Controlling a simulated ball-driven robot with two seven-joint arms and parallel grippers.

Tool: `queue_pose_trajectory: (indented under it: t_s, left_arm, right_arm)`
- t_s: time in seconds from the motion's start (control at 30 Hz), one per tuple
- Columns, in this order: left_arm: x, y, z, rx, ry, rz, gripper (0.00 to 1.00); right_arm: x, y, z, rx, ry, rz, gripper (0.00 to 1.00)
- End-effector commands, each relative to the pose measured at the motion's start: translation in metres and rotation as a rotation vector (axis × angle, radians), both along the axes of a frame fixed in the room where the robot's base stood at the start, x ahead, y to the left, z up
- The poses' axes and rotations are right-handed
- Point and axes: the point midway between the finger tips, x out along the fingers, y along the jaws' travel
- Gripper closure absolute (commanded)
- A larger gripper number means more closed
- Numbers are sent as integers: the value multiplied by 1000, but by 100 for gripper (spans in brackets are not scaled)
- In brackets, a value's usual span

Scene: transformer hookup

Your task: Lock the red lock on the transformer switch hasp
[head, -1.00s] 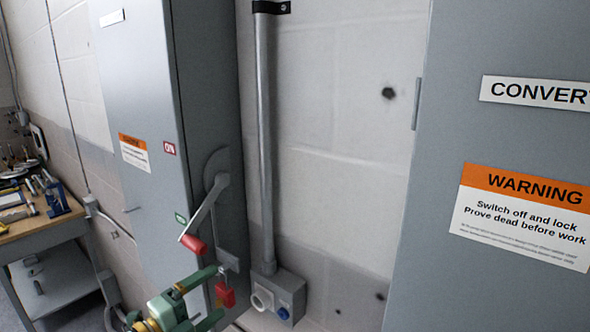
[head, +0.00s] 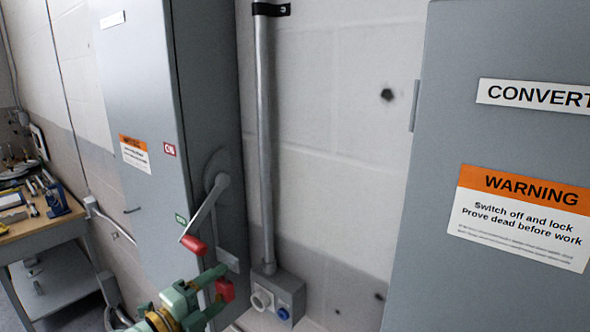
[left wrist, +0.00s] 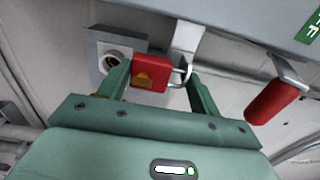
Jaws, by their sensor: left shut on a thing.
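The red lock (head: 227,290) is at the hasp (head: 228,261), a grey plate low on the side of the left cabinet. My green left gripper (head: 216,291) is shut on the lock, with a finger on either side of it. In the left wrist view the red lock body (left wrist: 150,68) lies between the fingers, and its metal shackle (left wrist: 184,76) is at the end of the hasp plate (left wrist: 187,38). I cannot tell whether the shackle is fully closed. The switch handle (head: 203,218) points down, its red grip (head: 193,244) near the OFF label (head: 181,219). My right gripper is not in view.
A conduit (head: 265,150) runs down to a grey socket box (head: 287,298) just right of the lock. The converter cabinet (head: 500,140) stands at right. A workbench (head: 45,230) with tools is at far left.

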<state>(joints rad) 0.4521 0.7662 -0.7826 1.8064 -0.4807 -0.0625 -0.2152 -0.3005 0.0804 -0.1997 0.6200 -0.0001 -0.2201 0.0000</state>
Motion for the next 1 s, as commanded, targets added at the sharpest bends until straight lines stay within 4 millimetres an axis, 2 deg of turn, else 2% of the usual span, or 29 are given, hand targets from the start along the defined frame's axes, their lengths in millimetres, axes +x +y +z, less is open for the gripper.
queue_pose_trajectory:
  t_s: [0.03,0.07,0.1,0.17,0.2,0.5,1.0]
  left_arm:
    - [-3,0,-13,9,22,-1,52]
    - [-3,0,-13,9,22,-1,51]
    - [-3,0,-14,9,22,0,26]
    - [-3,0,-13,9,22,-1,10]
    - [-3,0,-13,9,21,-1,5]
    - [-4,1,-9,5,15,-1,5]
    - [-41,30,-8,6,12,-1,5]
  right_arm:
    - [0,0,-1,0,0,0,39]
    - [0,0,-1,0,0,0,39]
    - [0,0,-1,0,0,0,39]
    - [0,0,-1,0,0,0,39]
    - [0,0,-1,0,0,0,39]
    - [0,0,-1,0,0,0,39]
    - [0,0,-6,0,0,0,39]
